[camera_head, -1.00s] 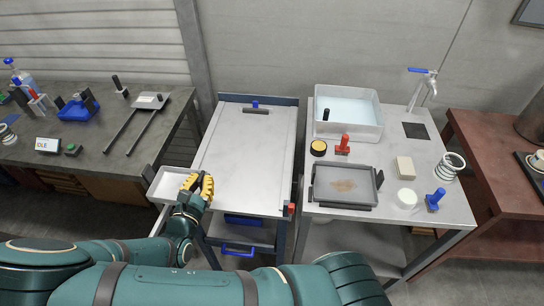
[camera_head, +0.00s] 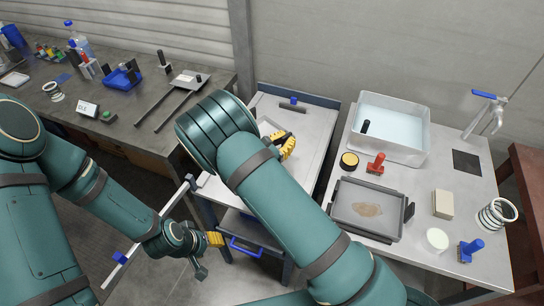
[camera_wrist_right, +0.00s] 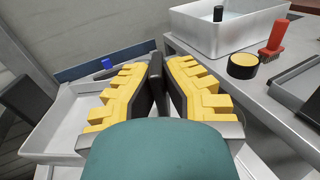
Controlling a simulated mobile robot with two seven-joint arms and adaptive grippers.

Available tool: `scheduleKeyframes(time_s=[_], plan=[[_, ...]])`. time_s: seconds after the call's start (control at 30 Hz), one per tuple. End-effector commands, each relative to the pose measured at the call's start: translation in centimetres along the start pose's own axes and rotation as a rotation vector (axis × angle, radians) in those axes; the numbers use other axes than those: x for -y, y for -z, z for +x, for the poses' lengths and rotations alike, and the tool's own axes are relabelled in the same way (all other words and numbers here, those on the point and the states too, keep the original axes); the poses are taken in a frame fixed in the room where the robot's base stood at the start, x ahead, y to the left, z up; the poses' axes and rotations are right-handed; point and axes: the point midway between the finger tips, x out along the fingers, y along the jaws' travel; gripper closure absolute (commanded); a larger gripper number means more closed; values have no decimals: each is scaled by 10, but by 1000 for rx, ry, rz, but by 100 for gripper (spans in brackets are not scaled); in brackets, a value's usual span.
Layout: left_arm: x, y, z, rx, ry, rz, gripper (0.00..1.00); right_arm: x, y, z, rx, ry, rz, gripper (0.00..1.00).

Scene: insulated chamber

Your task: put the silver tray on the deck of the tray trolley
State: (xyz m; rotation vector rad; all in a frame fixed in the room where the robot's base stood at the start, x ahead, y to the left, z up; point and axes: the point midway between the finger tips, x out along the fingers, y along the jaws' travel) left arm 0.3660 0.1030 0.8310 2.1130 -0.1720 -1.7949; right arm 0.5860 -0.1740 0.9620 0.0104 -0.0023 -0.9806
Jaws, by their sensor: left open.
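The silver tray (camera_head: 268,127) is over the deck of the tray trolley (camera_head: 312,118), mostly hidden in the head view by my right arm. I cannot tell whether it rests on the deck. My right gripper (camera_head: 287,147) has yellow fingers closed around a dark upright handle at the tray's edge. In the right wrist view the gripper (camera_wrist_right: 157,80) grips that handle, and the tray (camera_wrist_right: 62,125) extends to the left, with another dark handle at its far side. My left gripper (camera_head: 216,240) is open and empty, low in front of the trolley.
A grey bar with a blue block (camera_head: 120,257) reaches out from the trolley's front left corner, beside my left arm. The right bench holds a white basin (camera_head: 390,125), a grey tray with a brown stain (camera_head: 345,222) and small items. A cluttered bench (camera_head: 150,105) stands left.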

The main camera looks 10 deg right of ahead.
Motion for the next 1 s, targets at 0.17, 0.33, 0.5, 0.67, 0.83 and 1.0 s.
scheduleKeyframes(time_s=[0.17, 0.33, 0.5, 0.67, 0.83, 1.0], plan=[[1, 0, 3, -1, 1, -1, 53, -2, 27, 3, 2, 7, -3, 100], [2, -1, 6, 2, 1, 0, 53, -2, 53, 3, 3, 7, -1, 100], [2, -2, 6, 4, 0, 1, 53, -2, 64, 3, 3, 7, 1, 100], [3, -3, 8, 5, 0, 2, 53, -1, 83, 3, 2, 7, -1, 100], [4, -4, 10, 7, 0, 2, 53, -1, 99, 3, 3, 7, 1, 100], [3, -4, 9, 7, 0, 2, 53, -1, 98, 3, 3, 6, 1, 100]])
